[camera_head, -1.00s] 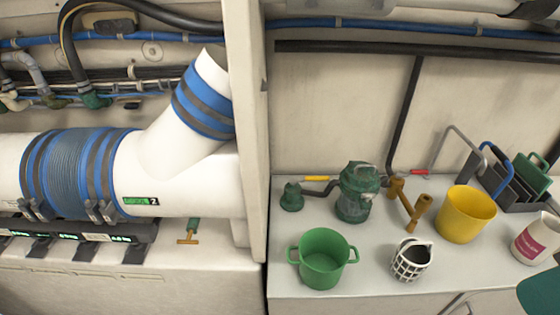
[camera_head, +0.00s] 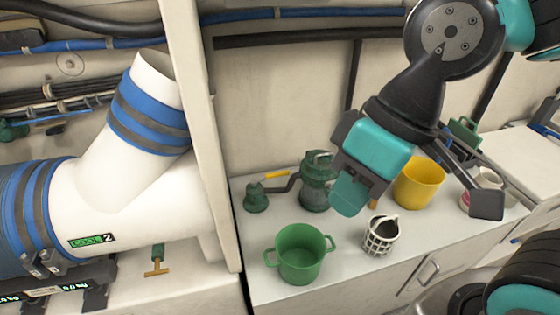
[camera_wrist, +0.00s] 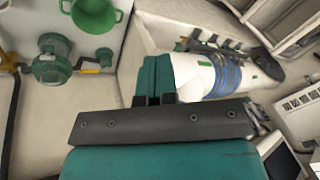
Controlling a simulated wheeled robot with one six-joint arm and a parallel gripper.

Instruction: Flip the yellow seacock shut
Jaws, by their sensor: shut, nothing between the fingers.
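The yellow seacock handle (camera_head: 277,174) lies roughly level, close to the back wall. It is above the dark pipe between a small green fitting (camera_head: 256,197) and a larger green strainer body (camera_head: 318,181). The yellow handle also shows in the wrist view (camera_wrist: 90,71), between those two green parts. My gripper (camera_head: 348,194) is shut and empty, in the air over the counter. In the head view it is to the right of the handle and strainer, apart from both. In the wrist view its teal fingers (camera_wrist: 155,80) are together.
A green two-handled pot (camera_head: 300,252) stands in front of the strainer. A white lattice cup (camera_head: 380,236) and a yellow bucket (camera_head: 419,182) stand to its right. A white partition (camera_head: 203,120) and large white duct (camera_head: 120,215) bound the left. Bare counter (camera_head: 262,230) shows between.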

